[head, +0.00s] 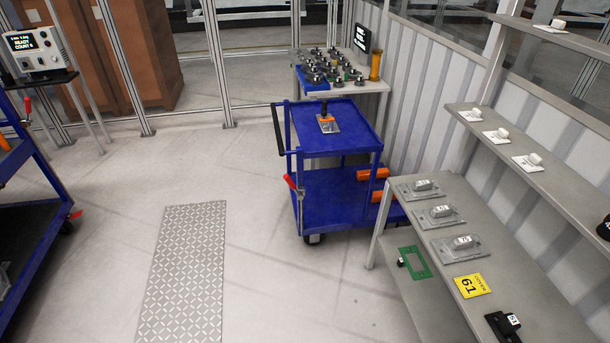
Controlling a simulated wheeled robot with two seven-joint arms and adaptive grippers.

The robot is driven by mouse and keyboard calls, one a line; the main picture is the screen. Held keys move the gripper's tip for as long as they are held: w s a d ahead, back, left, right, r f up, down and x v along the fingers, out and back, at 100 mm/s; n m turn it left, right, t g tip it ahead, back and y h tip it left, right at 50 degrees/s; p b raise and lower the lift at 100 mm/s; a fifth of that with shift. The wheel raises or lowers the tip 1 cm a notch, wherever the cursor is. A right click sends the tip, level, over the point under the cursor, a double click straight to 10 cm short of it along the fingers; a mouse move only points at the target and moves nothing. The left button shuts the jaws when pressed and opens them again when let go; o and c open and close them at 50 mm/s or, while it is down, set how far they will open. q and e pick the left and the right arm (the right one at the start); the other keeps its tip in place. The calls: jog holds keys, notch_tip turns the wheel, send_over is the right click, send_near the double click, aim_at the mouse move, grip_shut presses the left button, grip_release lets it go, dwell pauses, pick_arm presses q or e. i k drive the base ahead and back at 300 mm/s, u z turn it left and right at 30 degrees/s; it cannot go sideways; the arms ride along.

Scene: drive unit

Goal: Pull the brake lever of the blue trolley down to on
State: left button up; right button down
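The blue trolley (333,205) stands in the middle of the head view, apart from the bench on its right. A lever with a red grip (290,182) sits at its left front corner post, below the top tray. The grip slants up and to the left, and a grey metal part shows beneath it. I cannot read any on or off marking. A black push handle (279,130) is on the trolley's left side. Neither of my grippers is in view.
A second blue trolley (40,222) stands at the left edge, with red parts on it. A grey bench (510,262) and a shelf (580,178) line the right side. A table (376,85) stands behind the trolley. Floor (255,215) left of the trolley is clear, with a flat tread plate (182,275).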

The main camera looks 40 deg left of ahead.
aim_at(300, 196)
jog(key=u, duration=0.3)
jog(key=i, duration=0.8)
jog(key=u, duration=1.35)
jog(key=i, duration=0.7)
jog(key=u, duration=0.7)
